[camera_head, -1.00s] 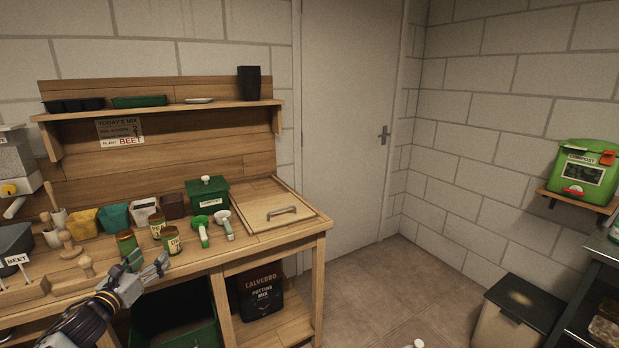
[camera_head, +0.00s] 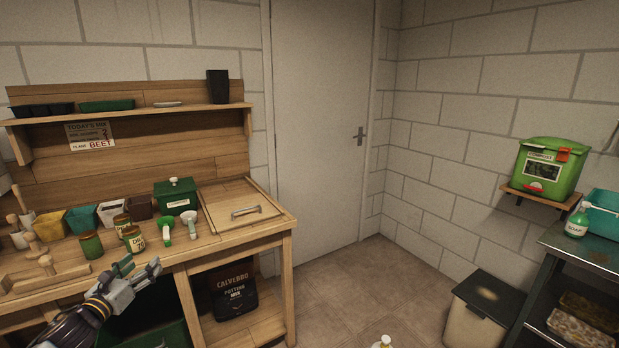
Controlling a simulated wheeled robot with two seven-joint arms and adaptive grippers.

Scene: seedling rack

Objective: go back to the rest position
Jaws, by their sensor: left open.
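My left gripper (camera_head: 146,272) is in the lower left of the head view, in front of the bench's front edge. Its fingers are apart and nothing is between them. The wooden potting bench (camera_head: 240,239) stands at the left with small tins (camera_head: 133,239), scoops (camera_head: 166,228) and pots on it. The tins are behind my left gripper and apart from it. My right gripper is not in view.
A green lidded box (camera_head: 176,196) and a wooden hatch with a handle (camera_head: 245,212) are on the bench. A potting mix bag (camera_head: 235,290) stands under it. A lidded bin (camera_head: 481,312), a dark shelf unit (camera_head: 575,250) and a green compost caddy (camera_head: 546,167) are at the right.

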